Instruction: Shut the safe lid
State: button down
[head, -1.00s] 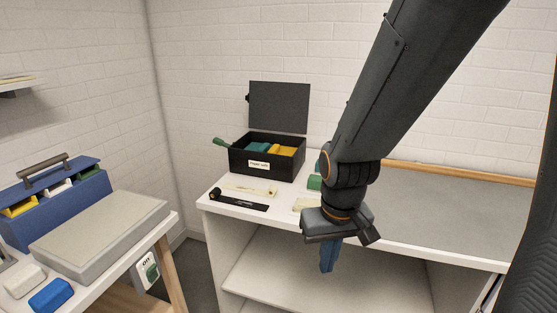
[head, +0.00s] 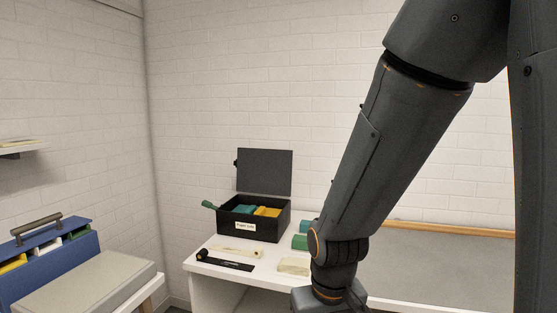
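The black paper safe (head: 258,232) stands on the white bench against the brick wall, with a white label on its front. Its dark lid (head: 264,172) is raised nearly upright at the back, so the safe is open. Teal and yellow packets (head: 267,211) show inside. A green piece (head: 209,205) sticks out at the safe's left side. My gripper is below the bottom edge of the head view; only my wrist and arm show, to the right of the safe and nearer to me. The fingers are hidden from view.
On the white bench (head: 200,264) in front of the safe lie a black strip (head: 224,261), a cream rod (head: 238,251) and a pale block (head: 294,266). A green object (head: 300,241) is beside my arm. At left stands a blue case (head: 50,262) by a grey board (head: 85,290).

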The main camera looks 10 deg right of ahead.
aim_at(262, 172)
jog(key=k, duration=1)
jog(key=u, duration=0.65)
jog(key=i, duration=0.65)
jog(key=u, duration=0.4)
jog(key=i, duration=1.25)
jog(key=z, duration=0.8)
